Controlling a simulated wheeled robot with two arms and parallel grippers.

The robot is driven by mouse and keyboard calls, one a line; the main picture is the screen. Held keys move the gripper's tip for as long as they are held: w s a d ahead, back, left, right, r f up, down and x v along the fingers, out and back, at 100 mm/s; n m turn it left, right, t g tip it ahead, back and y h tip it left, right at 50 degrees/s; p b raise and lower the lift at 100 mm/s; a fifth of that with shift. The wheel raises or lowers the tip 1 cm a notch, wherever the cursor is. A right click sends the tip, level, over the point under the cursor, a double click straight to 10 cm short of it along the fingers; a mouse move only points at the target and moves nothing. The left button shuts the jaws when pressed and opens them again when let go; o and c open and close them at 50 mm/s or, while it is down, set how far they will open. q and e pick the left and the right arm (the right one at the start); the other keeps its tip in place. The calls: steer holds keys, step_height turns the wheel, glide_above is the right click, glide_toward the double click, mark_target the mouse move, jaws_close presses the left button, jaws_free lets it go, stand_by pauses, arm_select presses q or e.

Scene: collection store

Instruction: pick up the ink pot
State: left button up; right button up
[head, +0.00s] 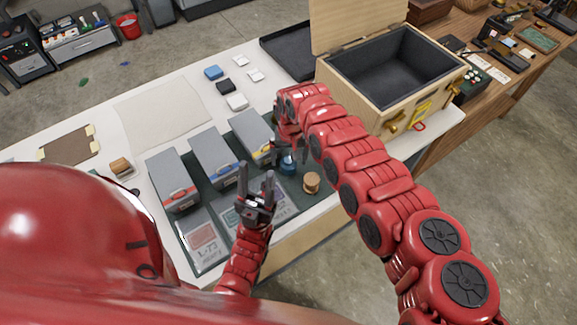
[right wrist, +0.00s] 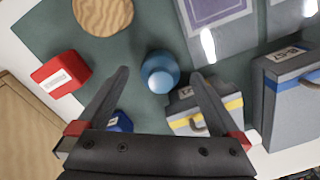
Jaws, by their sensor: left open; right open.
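The ink pot (head: 287,164) looks like a small round blue pot on the dark green mat. The right wrist view shows the pot (right wrist: 160,72) from above, with a paler blue top. My right gripper (right wrist: 160,78) is open above it, and the pot shows between its fingertips with a gap on each side. In the head view my right gripper (head: 291,150) is partly hidden by its own arm. My left gripper (head: 257,178) is open and empty, fingers pointing up, over the mat's front part, left of the pot.
A cork-coloured round piece (head: 311,182) stands close to the pot's right. A red box (right wrist: 60,73) and a small blue item (right wrist: 120,122) lie nearby. Grey boxes (head: 214,158) line the mat's left. An open wooden chest (head: 352,95) stands at the back right.

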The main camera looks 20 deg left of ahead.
mark_target(289, 160)
step_height(289, 160, down, 3)
steer(key=shift+f+b, duration=0.15)
steer(key=shift+b, duration=0.8)
steer(key=shift+c, duration=0.2)
steer(key=shift+r, duration=0.2)
steer(key=c, duration=1.5)
